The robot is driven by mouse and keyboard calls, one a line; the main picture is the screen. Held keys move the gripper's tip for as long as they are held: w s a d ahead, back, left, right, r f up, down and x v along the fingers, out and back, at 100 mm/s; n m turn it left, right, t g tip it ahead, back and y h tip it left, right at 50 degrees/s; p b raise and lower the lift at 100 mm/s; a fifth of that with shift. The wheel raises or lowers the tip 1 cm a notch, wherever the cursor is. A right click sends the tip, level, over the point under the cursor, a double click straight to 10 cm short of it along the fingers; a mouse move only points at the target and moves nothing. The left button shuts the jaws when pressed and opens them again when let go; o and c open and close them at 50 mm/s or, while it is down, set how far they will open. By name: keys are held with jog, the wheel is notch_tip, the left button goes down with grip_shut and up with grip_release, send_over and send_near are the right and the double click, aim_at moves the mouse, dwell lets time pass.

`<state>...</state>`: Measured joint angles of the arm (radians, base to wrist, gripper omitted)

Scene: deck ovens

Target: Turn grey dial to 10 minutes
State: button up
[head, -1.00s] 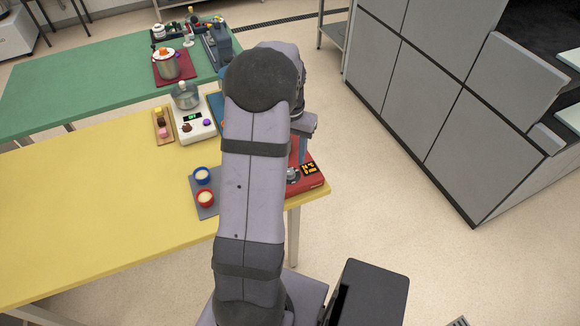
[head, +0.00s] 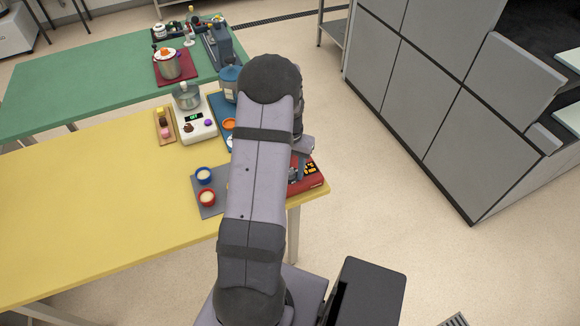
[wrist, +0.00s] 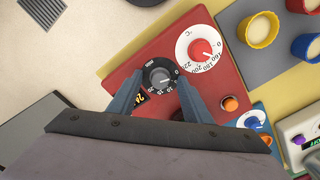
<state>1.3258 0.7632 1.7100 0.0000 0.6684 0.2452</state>
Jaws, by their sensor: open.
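The grey dial (wrist: 159,75), a dark grey knob on a black face with white numbers, sits on top of a red box (wrist: 120,62) in the wrist view. Its light pointer mark is small, and I cannot read its setting surely. My gripper (wrist: 158,80) is open, with one blue-grey finger on each side of the dial; I cannot tell whether either touches it. The left finger partly covers a black display with yellow digits. In the head view the red box (head: 313,185) shows at the table's right corner, and my arm hides the dial.
A white temperature dial with a red knob (wrist: 200,48) is close beside the right finger. An orange button (wrist: 230,103) is also on the box. Blue and red cups (head: 206,198) stand on a grey mat left of my arm. The yellow table's left part is clear.

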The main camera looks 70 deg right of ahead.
jog(key=c, duration=1.1)
jog(key=shift+o, duration=0.2)
jog(key=shift+m, duration=0.4)
jog(key=m+b, duration=0.1)
jog(key=m, duration=0.8)
jog(key=shift+m, duration=0.4)
jog(key=shift+m+b, duration=0.3)
jog(key=shift+m, duration=1.4)
